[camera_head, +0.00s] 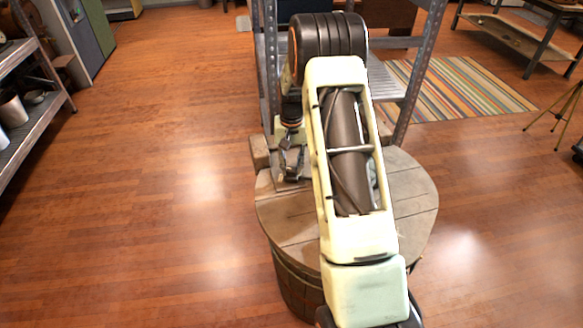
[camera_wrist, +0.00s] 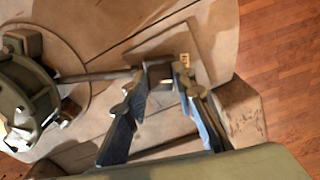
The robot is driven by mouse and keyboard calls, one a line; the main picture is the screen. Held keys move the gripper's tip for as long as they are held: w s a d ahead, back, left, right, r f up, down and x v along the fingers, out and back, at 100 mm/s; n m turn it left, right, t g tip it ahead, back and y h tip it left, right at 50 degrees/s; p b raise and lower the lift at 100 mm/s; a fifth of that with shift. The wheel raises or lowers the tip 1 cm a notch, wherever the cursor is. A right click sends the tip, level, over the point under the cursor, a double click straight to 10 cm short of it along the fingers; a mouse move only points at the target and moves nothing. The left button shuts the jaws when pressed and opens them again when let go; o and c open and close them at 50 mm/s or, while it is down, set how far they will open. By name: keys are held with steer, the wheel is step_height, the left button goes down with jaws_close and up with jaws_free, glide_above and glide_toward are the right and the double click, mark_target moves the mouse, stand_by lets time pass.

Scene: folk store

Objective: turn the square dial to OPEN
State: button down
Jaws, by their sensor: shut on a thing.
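The square dial (camera_wrist: 158,74) shows in the wrist view as a small dark block between my fingertips. It sits over a flat square plate (camera_wrist: 203,45) on the round wooden top. A small pale yellow label (camera_wrist: 185,61) is on the plate beside the right fingertip; its lettering is too small to read. My gripper (camera_wrist: 159,80) is shut on the dial, one finger on each side. In the head view my gripper (camera_head: 291,165) points down at the left rear of the barrel top, and the dial is hidden there by the fingers.
The wooden barrel (camera_head: 405,215) stands under my arm. Wooden blocks (camera_head: 260,152) lie at its rear edge, close to my gripper. In the wrist view a dark rod and a round greenish device (camera_wrist: 22,95) are at the left. A metal shelf (camera_head: 407,95) stands behind; floor is open left.

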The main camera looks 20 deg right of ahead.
mark_target(292, 169)
steer(key=shift+n, duration=0.4)
steer(key=c, duration=1.6)
jaws_free()
step_height(292, 169, up, 12)
steer(key=shift+r, duration=0.1)
